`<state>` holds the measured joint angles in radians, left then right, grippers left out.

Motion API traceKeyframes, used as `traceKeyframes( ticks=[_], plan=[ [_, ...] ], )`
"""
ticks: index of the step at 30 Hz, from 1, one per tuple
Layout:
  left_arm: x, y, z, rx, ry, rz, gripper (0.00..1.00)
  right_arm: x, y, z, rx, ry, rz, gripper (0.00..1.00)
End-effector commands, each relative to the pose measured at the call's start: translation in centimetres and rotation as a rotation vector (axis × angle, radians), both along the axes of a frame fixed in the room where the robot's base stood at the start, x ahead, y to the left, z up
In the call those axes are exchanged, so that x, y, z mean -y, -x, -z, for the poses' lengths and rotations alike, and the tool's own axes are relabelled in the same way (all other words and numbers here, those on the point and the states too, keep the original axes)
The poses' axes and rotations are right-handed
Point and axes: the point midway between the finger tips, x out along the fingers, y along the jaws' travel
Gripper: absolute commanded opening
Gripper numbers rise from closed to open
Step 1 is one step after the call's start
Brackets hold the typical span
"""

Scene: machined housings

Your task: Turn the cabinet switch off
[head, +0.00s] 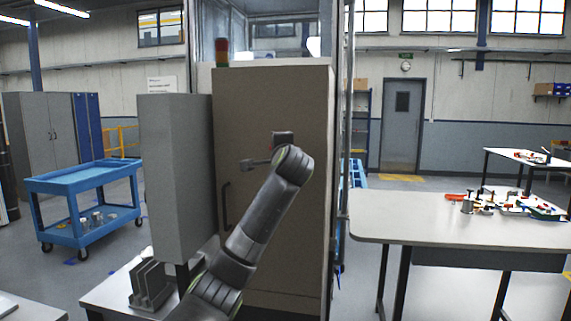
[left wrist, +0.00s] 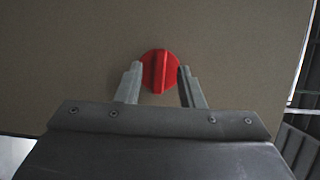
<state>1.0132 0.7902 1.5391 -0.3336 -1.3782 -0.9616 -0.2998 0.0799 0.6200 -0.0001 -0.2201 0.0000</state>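The cabinet (head: 270,100) is a tall brown-grey box with a closed door and a dark handle at its left. Its switch (left wrist: 159,71) is a red round knob with a raised bar, seen in the left wrist view; the bar stands upright there. My left gripper (left wrist: 160,80) is open, with one finger at each side of the knob and the bar between them. Whether the fingers touch the knob, I cannot tell. In the head view my left arm reaches up to the door, and the knob is hidden behind my wrist. My right gripper is not in view.
A grey panel-like box (head: 175,175) stands left of the cabinet, above a low table with grey metal parts (head: 150,285). A blue cart (head: 85,180) is farther left. A worktable (head: 450,218) with tools and parts stands at the right.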

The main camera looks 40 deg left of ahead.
Motion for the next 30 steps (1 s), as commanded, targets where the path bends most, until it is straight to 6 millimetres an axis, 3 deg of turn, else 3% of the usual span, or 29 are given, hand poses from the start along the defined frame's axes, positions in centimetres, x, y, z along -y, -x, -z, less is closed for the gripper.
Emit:
traceKeyframes(
  ticks=[18,30],
  plan=[
    [10.0,7.9,0.2,0.002,0.002,0.004,0.35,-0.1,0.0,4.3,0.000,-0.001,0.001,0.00],
    [11.4,9.1,0.0,-0.001,0.002,0.000,0.35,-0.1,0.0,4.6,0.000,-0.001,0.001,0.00]
  ],
)
